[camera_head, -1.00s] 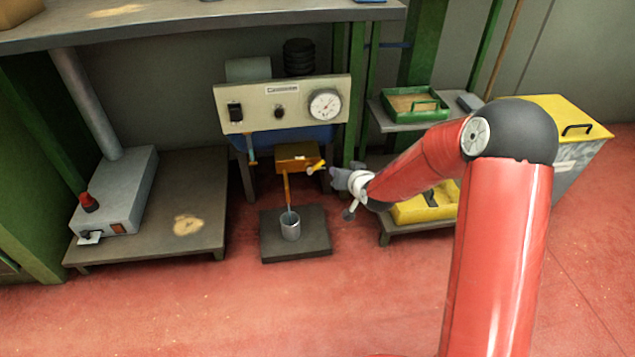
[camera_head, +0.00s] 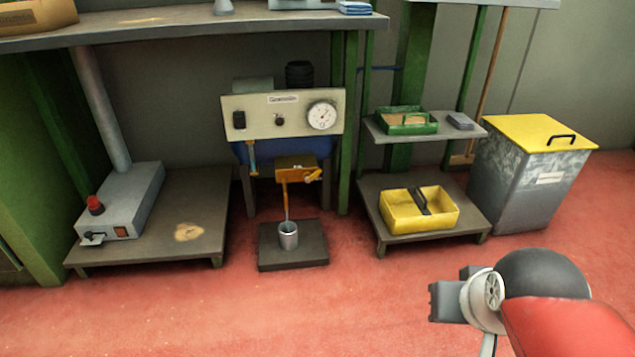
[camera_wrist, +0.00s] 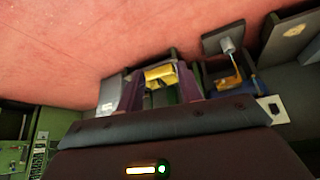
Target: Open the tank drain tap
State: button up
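The drain tap (camera_head: 297,172) is a brass-orange fitting on the front of the blue tank (camera_head: 316,147), below the cream panel. Its small orange handle (camera_head: 313,176) sticks out to the right and slants slightly; I cannot tell whether the valve is open. A thin orange spout runs down to a grey metal cup (camera_head: 288,236), and no clear flow shows. My gripper (camera_head: 455,288) is well away from the tap, at the lower right above the red floor. Its fingers look apart and empty in the wrist view (camera_wrist: 158,80).
The cup stands on a dark low plate (camera_head: 293,260). A yellow tray (camera_head: 405,215) sits on a low shelf right of the tank, with a yellow-lidded bin (camera_head: 530,190) beyond. A grey device (camera_head: 125,205) stands left. The floor in front is clear.

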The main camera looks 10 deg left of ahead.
aim_at(308, 180)
jog(key=i+l+u, duration=0.15)
jog(key=u, duration=0.3)
jog(key=i+l+u, duration=0.25)
jog(key=u, duration=0.25)
jog(key=i+l, duration=0.2)
jog(key=l, duration=0.15)
jog(key=i+l+u, duration=0.1)
jog(key=l, duration=0.25)
jog(key=i+l, duration=0.25)
jog(key=i+l+u, duration=0.1)
jog(key=l, duration=0.35)
jog(key=i+l, duration=0.2)
jog(key=l, duration=0.2)
